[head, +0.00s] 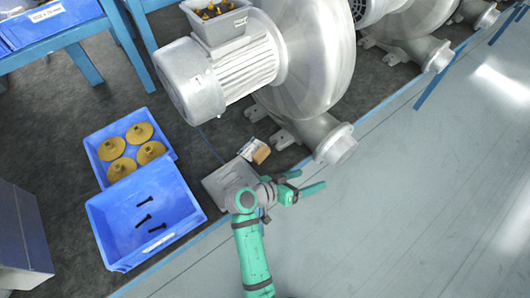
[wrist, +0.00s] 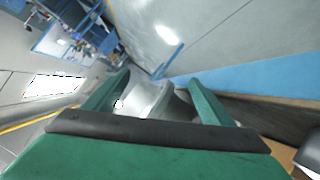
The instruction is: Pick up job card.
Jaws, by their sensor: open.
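A small white, printed-looking piece (head: 248,148), possibly the job card, lies by the silver blower's foot. It touches or adjoins a small tan block (head: 262,155); its print is too small to read. My gripper (head: 308,180) is open and empty, to the right of and below this piece in the head view, with its fingers pointing right. In the wrist view, the open fingers (wrist: 158,82) frame a grey metal part of a blower (wrist: 150,100), with nothing held between them. I cannot make out the card in the wrist view.
A flat grey plate (head: 222,183) lies left of my wrist. A blue bin (head: 112,222) holds dark bolts; another blue bin (head: 98,158) holds several yellow discs. The large blower (head: 315,60) blocks the space above. Clear pale floor (head: 400,220) lies to the right.

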